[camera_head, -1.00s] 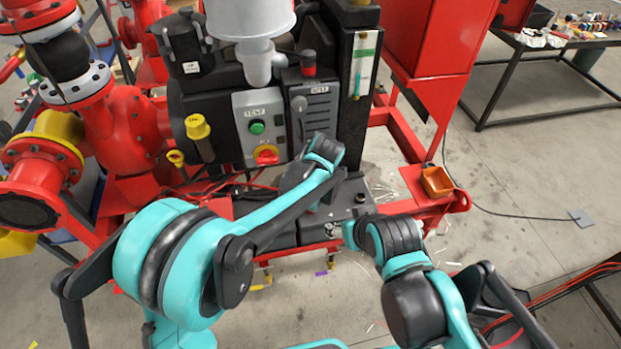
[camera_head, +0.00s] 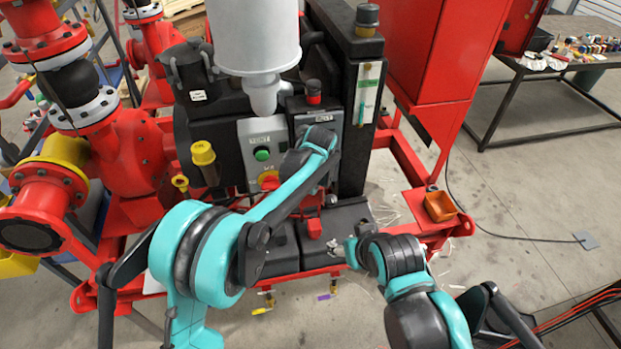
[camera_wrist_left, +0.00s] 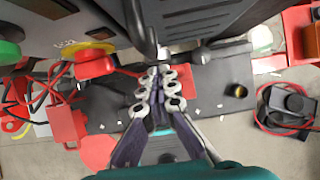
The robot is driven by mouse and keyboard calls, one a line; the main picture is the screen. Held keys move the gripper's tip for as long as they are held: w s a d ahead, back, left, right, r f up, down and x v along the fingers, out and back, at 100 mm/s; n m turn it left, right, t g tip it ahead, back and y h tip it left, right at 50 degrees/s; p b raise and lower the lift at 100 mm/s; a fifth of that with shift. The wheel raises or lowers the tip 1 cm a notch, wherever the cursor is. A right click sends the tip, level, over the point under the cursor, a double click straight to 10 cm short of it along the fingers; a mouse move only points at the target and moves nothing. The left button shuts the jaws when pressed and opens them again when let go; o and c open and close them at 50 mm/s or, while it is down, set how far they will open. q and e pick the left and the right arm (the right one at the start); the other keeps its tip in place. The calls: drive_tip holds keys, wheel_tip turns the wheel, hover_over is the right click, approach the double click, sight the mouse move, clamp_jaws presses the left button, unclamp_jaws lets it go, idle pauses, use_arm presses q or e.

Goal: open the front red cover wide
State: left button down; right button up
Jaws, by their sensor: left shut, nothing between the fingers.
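I cannot tell for certain which part is the front red cover. A small red piece (camera_head: 314,228) shows on the dark base below my left wrist in the head view. A flat red piece (camera_wrist_left: 98,150) lies below and left of the fingers in the left wrist view. My left gripper (camera_wrist_left: 157,75) is shut and empty, its fingertips together close to a dark edge of the equipment. In the head view that gripper is hidden by its own arm, in front of the vented dark box.
The grey control panel with a green button (camera_head: 262,154) and a red knob (camera_wrist_left: 97,63) is left of my left wrist. A red cabinet (camera_head: 432,50) stands at the right, an orange tray (camera_head: 439,207) below it.

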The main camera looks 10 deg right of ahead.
use_arm(q)
drive_tip(key=shift+w, duration=0.2)
idle(0.4)
drive_tip(key=shift+r, duration=0.15)
drive_tip(key=shift+w+r+p, duration=0.15)
drive_tip(key=shift+r+p, duration=0.2)
drive_tip(key=shift+p, duration=0.05)
drive_tip(key=shift+r, duration=0.3)
drive_tip(key=v, duration=1.2)
drive_tip(key=s+a+r+n+b, duration=0.15)
drive_tip(key=s+a+n, duration=0.25)
drive_tip(key=a+n, duration=0.65)
drive_tip(key=s+a+f+n+b, duration=0.1)
drive_tip(key=s+a+f+n, duration=0.2)
drive_tip(key=s+a+n, duration=0.4)
drive_tip(key=s+a+f+n+t+b, duration=0.1)
drive_tip(key=s+a+f+n+b, duration=0.1)
drive_tip(key=s+a+f+n, duration=0.2)
drive_tip(key=s+a+f+n+t+b, duration=0.1)
drive_tip(key=s+a+f+n, duration=0.3)
drive_tip(key=s+a+n, duration=0.6)
drive_tip(key=a+n, duration=0.1)
drive_tip(key=n, duration=0.3)
drive_tip(key=shift+s+b, duration=0.3)
drive_tip(key=shift+s, duration=0.05)
